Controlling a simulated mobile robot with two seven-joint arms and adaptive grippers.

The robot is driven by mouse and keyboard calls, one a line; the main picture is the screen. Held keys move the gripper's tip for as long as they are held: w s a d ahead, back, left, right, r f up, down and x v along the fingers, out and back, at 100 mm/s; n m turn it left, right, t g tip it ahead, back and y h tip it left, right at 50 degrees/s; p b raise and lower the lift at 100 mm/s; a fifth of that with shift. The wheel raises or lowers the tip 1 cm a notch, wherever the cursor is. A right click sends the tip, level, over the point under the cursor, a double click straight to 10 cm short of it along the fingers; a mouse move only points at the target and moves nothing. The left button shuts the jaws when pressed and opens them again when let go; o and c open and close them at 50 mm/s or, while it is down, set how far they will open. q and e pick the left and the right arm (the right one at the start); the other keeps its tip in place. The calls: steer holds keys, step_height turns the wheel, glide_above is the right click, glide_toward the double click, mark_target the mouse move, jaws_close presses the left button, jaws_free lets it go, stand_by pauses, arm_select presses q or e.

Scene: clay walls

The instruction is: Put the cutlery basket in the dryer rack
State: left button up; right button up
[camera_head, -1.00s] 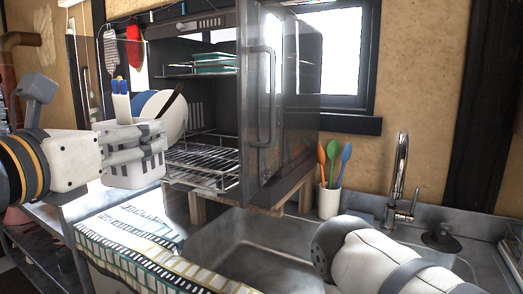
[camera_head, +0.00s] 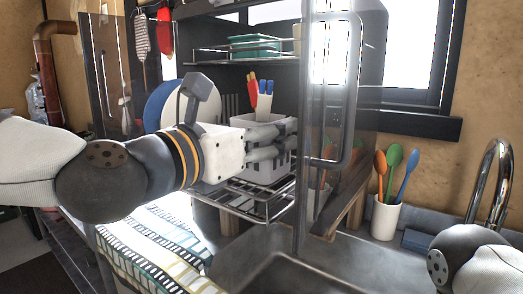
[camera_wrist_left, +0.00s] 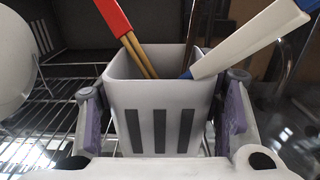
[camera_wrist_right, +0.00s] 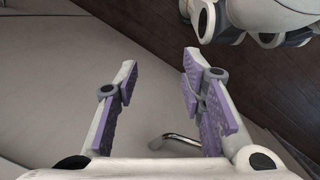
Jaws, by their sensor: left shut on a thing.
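The cutlery basket (camera_head: 279,151) is white with slots and holds red- and blue-handled cutlery. My left gripper (camera_head: 275,143) is shut on it, with a finger at each side in the left wrist view (camera_wrist_left: 160,120). The basket is at the front of the open dryer, over the lower wire dryer rack (camera_head: 255,199). Wires show behind and beside it in the left wrist view; I cannot tell whether it touches them. My right gripper (camera_wrist_right: 155,95) is open and empty in the right wrist view. In the head view only part of the right arm shows, at lower right.
Plates (camera_head: 160,104) stand at the rack's left. The open dryer door (camera_head: 331,110) is close to the basket's right. A utensil cup (camera_head: 385,218) and faucet (camera_head: 494,182) stand further right. A sink (camera_head: 290,262) and striped cloth (camera_head: 155,245) lie in front.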

arm_select(q)
steer(key=shift+f, duration=1.25)
steer(key=shift+w+f, duration=0.1)
steer(key=shift+f, duration=0.15)
steer(key=o, duration=1.2)
steer(key=shift+c, duration=0.2)
